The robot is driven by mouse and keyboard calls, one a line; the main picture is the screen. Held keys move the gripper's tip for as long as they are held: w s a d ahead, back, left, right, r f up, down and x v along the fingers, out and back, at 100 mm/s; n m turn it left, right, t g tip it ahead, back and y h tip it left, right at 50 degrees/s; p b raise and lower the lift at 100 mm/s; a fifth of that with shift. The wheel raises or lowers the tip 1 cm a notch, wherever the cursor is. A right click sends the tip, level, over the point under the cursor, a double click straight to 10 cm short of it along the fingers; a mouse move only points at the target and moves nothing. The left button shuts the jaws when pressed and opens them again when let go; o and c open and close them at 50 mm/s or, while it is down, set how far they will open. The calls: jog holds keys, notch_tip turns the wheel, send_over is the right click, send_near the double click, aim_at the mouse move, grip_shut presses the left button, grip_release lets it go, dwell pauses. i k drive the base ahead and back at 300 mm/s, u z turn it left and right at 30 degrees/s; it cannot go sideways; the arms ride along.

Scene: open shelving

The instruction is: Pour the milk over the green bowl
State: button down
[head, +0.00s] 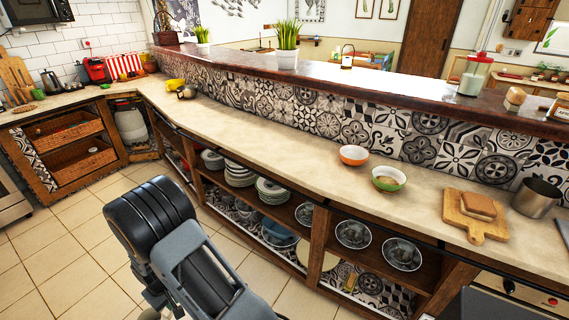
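The green bowl (388,179) stands upright on the beige counter, right of the middle. It is green outside with a pale inside. A clear glass jar with a red lid and white contents (471,82) stands on the raised dark ledge behind the counter, up and right of the bowl. It may be the milk, but I cannot tell for sure. My arm shows at the lower left, in front of the counter and well away from the bowl and jar. My gripper's fingers are not in view.
An orange bowl (353,155) stands left of the green bowl. A cutting board (456,219) with bread (478,206) and a metal pot (537,197) stand to the right. Plates and glass bowls fill the shelves below. The counter's left stretch (260,140) is clear.

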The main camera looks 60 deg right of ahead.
aim_at(386, 179)
jog(key=k, duration=1.2)
jog(key=z, duration=1.5)
